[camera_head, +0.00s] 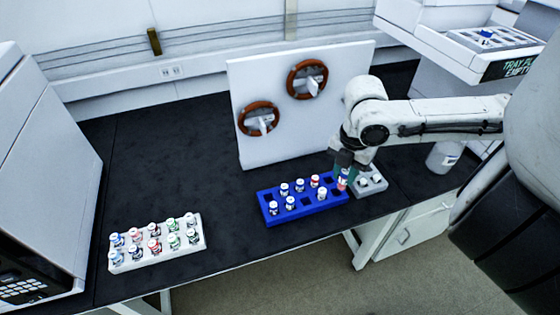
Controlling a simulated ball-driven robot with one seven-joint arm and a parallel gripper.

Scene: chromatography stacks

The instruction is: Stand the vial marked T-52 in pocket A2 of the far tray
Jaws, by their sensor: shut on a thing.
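My gripper (343,174) is shut on a vial with a red band (342,183), over the right end of the blue tray (287,220). The vial looks upright. Its mark is too small to read, so I cannot tell whether it is T-52. I cannot tell whether its base is clear of the tray. The blue tray holds several other white-capped vials and has empty pockets. A white tray (152,262) at the left holds several vials with blue, red and green bands. No pocket letters can be read.
A small grey block (370,186) stands right of the blue tray. A white upright panel (240,110) with two brown rings stands behind. A tray (492,42) with a blue item sits in the upper-right machine. A white jar (442,157) is at right. Bare black bench lies between the trays.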

